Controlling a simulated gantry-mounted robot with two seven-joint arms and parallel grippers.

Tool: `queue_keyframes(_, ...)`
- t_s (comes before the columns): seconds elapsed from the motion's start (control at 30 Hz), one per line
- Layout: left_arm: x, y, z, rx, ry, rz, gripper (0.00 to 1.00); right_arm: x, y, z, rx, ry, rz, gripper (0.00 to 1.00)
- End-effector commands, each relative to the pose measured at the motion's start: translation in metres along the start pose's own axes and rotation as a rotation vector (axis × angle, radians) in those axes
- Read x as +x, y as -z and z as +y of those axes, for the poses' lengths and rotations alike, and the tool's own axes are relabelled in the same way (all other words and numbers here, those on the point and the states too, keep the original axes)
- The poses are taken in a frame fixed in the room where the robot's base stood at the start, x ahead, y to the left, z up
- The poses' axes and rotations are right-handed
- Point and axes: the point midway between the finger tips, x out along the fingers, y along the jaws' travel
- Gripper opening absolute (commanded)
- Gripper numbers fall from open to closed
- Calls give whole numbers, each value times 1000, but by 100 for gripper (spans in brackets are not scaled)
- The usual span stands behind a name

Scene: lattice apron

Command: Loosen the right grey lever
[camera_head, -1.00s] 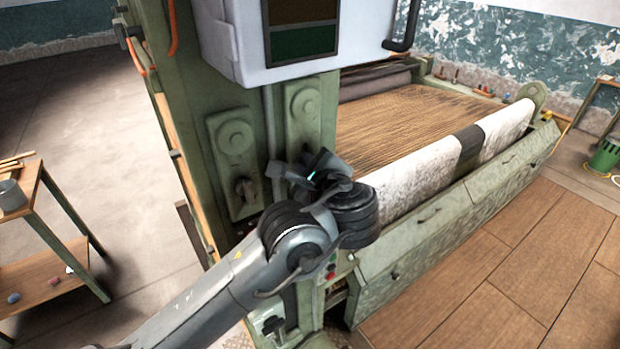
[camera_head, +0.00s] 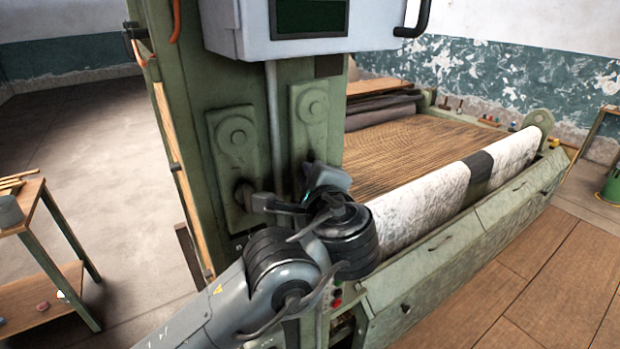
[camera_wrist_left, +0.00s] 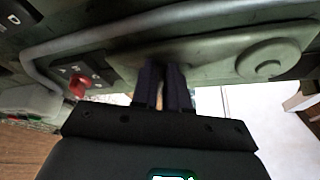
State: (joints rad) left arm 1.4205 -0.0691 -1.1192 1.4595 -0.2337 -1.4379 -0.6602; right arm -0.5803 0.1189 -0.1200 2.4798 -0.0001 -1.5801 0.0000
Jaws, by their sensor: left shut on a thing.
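Two green plates with round bosses stand side by side on the machine's column: the left plate (camera_head: 233,140) and the right plate (camera_head: 312,112). The left grey lever (camera_head: 242,190) hangs low on its plate. My left gripper (camera_head: 308,180) is at the lower part of the right plate. In the left wrist view its two dark fingers (camera_wrist_left: 164,88) are shut at the end of a plate with a round boss, on the right grey lever. Fingers and shadow hide most of that lever. My right gripper is not in view.
A grey control box (camera_head: 300,45) overhangs the plates. A grey pipe (camera_head: 271,120) runs between them. A red knob (camera_wrist_left: 79,87) sits near the fingers. The white cloth roll (camera_head: 420,205) lies right. A wooden table (camera_head: 25,200) stands left.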

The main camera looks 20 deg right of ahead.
Motion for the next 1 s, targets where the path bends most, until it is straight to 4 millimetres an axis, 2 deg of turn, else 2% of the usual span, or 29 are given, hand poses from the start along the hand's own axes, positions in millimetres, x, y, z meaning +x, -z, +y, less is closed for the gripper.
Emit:
queue_keyframes(0.1, -1, 0, -1, -1, 1, 1, 0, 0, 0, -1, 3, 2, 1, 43)
queue_keyframes(0.13, -1, 0, -1, -1, 1, 0, 15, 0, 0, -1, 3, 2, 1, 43)
queue_keyframes(0.3, 0, 0, -1, 0, 1, 0, 39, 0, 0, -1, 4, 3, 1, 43)
queue_keyframes(0.67, -4, 0, 0, 1, 0, 1, 39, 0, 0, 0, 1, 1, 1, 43)
queue_keyframes(0.83, -21, 1, 0, 0, 1, 3, 39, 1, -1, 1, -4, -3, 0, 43)
queue_keyframes(1.0, -51, 1, 0, 0, 2, 4, 39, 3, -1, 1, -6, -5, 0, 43)
